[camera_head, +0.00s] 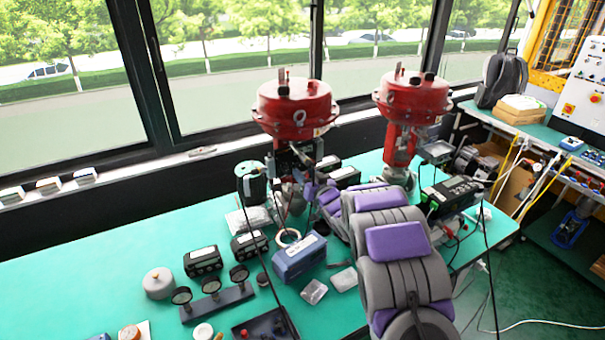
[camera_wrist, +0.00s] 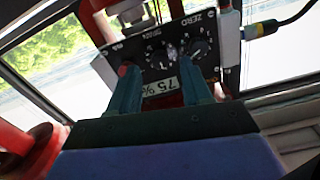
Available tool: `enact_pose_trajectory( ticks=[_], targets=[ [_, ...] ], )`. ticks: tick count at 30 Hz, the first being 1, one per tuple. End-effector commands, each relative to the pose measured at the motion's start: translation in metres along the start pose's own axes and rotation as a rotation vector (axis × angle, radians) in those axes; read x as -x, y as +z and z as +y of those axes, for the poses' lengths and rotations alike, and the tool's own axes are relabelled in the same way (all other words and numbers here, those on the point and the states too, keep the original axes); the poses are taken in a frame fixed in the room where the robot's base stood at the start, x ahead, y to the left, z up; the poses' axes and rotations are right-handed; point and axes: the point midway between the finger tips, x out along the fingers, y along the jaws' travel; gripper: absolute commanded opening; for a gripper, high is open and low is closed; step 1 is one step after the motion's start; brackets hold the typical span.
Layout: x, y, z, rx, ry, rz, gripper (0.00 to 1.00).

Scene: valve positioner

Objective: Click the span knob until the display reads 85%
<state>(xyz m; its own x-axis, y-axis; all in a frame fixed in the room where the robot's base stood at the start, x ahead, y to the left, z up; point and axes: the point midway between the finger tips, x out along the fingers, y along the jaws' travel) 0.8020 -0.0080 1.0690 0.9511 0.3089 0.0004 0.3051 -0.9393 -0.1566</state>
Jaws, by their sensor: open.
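The valve positioner's black panel (camera_wrist: 168,50) faces my gripper in the wrist view and appears turned over. Its display (camera_wrist: 160,87) reads 75 %, upside down. A dark knob (camera_wrist: 198,48) sits beside the ZERO lettering. Another dark dial (camera_wrist: 158,61) lies to its left, under lettering too blurred to read surely. I cannot tell whether a finger touches a knob.
A second red actuator (camera_head: 410,98) stands to the right. The green bench (camera_head: 95,262) carries a blue box (camera_head: 299,257), black meters (camera_head: 203,261) and a gauge stand (camera_head: 217,303). Windows line the back.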

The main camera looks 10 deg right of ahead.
Motion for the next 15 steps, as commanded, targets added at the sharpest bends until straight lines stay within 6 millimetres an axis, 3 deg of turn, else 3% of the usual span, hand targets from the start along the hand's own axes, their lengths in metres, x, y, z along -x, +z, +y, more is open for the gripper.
enact_pose_trajectory(
  ticks=[6, 15],
  targets=[
    [-0.019, 0.002, 0.0, -0.001, 0.0, -0.002, 0.49],
    [-0.024, 0.0, 0.0, 0.0, 0.0, -0.001, 0.49]
  ],
)
